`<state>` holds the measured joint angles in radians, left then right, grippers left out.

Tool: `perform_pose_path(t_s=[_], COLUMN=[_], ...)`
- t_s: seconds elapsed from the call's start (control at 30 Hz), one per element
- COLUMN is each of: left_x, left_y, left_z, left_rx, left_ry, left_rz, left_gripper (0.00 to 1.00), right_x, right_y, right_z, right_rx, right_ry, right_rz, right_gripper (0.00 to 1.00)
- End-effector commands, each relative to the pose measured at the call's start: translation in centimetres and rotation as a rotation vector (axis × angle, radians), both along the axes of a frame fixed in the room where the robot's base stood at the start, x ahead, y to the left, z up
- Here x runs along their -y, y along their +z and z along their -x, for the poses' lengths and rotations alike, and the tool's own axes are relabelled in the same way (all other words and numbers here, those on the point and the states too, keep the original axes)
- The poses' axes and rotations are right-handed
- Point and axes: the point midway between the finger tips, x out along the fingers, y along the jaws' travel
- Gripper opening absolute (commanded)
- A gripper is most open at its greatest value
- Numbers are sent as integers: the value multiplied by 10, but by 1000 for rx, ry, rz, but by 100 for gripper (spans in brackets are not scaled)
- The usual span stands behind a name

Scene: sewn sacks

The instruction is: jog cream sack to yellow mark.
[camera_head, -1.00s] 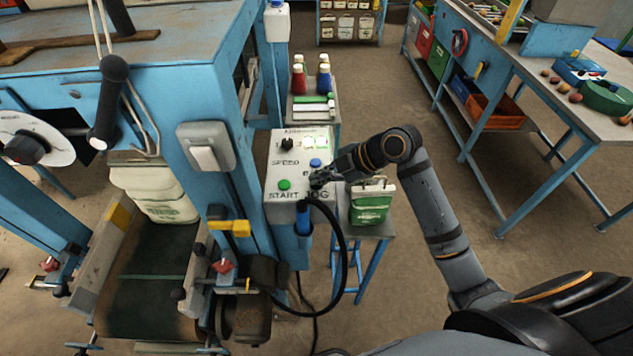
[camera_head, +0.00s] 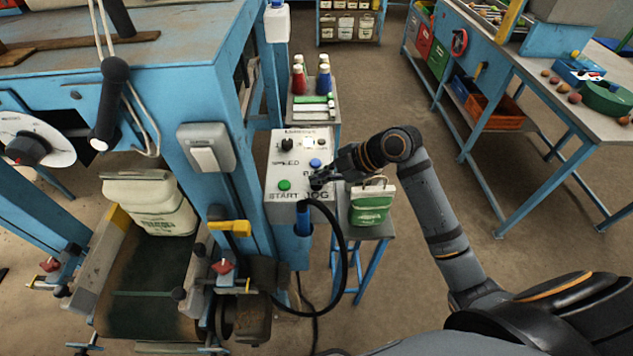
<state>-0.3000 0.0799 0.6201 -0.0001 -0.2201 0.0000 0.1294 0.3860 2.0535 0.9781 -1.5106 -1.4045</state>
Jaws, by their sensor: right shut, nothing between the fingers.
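The cream sack (camera_head: 160,216) with green print stands on the dark conveyor belt (camera_head: 150,265) at the left, just out from under the blue machine. A yellow mark (camera_head: 117,219) is on the left guide rail, close beside the sack's left side. My right gripper (camera_head: 317,182) is shut and empty, with its tips down at the JOG end of the control box (camera_head: 298,150). It covers the spot above the JOG lettering, so I cannot see the button under it. My left gripper is out of view.
The box also has a green START button (camera_head: 284,185), a blue button (camera_head: 315,163) and a black knob (camera_head: 288,145). A green-and-white bag (camera_head: 371,205) stands on a small stand right of it. A black cable (camera_head: 346,250) hangs below. Open floor lies to the right.

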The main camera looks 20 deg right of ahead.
Motion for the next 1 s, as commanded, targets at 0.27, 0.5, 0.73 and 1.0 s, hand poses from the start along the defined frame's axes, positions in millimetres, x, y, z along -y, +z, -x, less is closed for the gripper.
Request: perform_pose_path(t_s=[0.27, 0.5, 0.73, 1.0], left_x=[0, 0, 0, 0], left_y=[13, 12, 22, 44], left_z=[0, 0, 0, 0], left_rx=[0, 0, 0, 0], left_ry=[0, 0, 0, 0], left_rz=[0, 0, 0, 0], left_gripper=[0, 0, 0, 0], right_x=[0, 0, 0, 0], right_y=[16, 15, 27, 56], right_z=[0, 0, 0, 0], right_rx=[1, 1, 1, 1], right_ry=[1, 1, 0, 0], right_rz=[0, 0, 0, 0], right_gripper=[0, 0, 0, 0])
